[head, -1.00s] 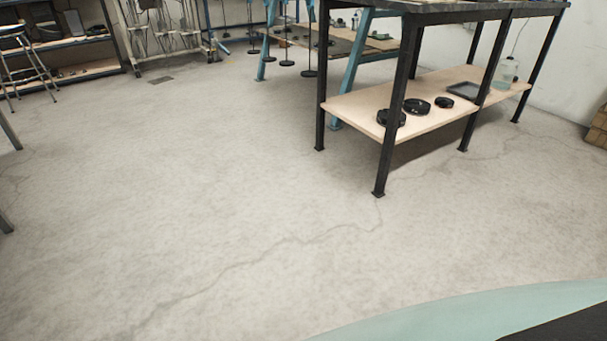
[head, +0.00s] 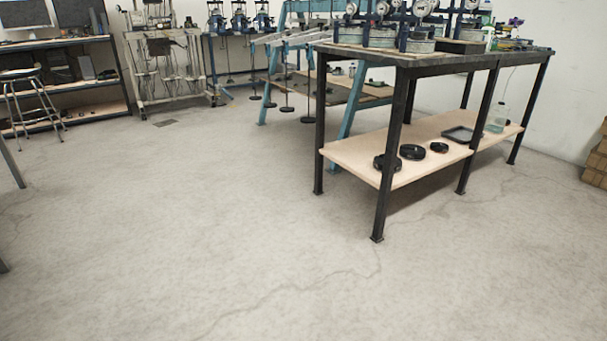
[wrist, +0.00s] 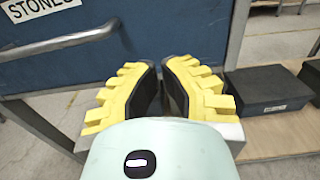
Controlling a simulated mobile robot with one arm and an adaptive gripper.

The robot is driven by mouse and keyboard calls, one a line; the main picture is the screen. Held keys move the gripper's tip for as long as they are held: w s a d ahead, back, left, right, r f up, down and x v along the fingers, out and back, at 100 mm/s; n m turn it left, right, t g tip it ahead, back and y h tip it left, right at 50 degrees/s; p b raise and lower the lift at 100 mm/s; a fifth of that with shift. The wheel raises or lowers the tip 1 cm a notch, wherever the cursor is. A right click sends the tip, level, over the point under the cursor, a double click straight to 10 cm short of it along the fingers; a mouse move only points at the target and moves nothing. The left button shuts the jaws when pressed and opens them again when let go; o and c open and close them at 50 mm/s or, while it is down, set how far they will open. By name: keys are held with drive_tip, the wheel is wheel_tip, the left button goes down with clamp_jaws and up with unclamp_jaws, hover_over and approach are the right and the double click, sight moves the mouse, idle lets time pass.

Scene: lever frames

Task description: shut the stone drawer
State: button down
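The stone drawer (wrist: 145,45) shows in the wrist view as a dark blue front panel with a white label reading "STONES" (wrist: 35,8) at the top left. A grey metal bar handle (wrist: 60,44) runs along it at the left. My gripper (wrist: 162,70), with yellow ridged fingers and black pads, is in front of the panel's lower part, right of the handle. Its fingertips are close together with nothing seen between them. I cannot tell whether they touch the panel, or how far the drawer is out. The drawer is not in the head view.
In the wrist view, a grey metal post (wrist: 236,35) stands right of the drawer, and black boxes (wrist: 268,88) sit on a wooden shelf (wrist: 285,130). In the head view, a dark-framed workbench (head: 425,65) stands right of centre; the concrete floor (head: 190,210) before it is clear.

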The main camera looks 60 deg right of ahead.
drive_tip(key=p+v, duration=0.1)
drive_tip(key=v, duration=0.7)
drive_tip(key=shift+w+r, duration=0.15)
drive_tip(key=shift+w, duration=0.15)
